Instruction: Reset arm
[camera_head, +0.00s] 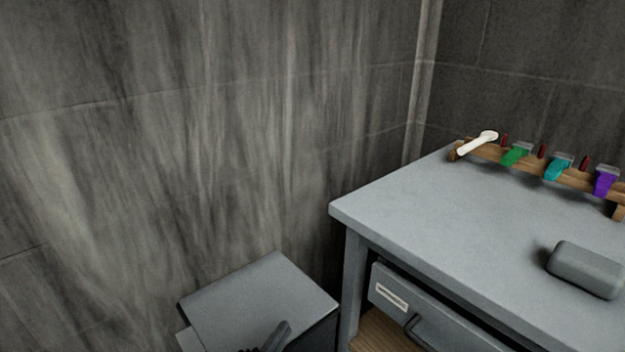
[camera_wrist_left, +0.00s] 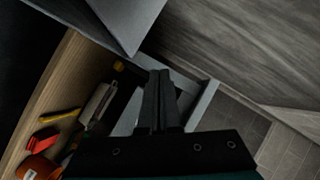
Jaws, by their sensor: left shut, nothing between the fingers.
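My left gripper (camera_head: 280,330) shows only as a small dark piece at the bottom edge of the head view, in front of the grey box-like cabinet (camera_head: 255,295). In the left wrist view, its two black fingers (camera_wrist_left: 158,82) lie together, shut, with nothing between them. My right gripper is in neither view.
A grey workbench (camera_head: 430,210) with a drawer (camera_head: 390,293) stands at the right. On it are a wooden rack (camera_head: 535,168) with coloured clips and a white-handled item (camera_head: 478,143), and a grey block (camera_head: 585,270). The left wrist view shows tools on a wooden surface (camera_wrist_left: 45,110).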

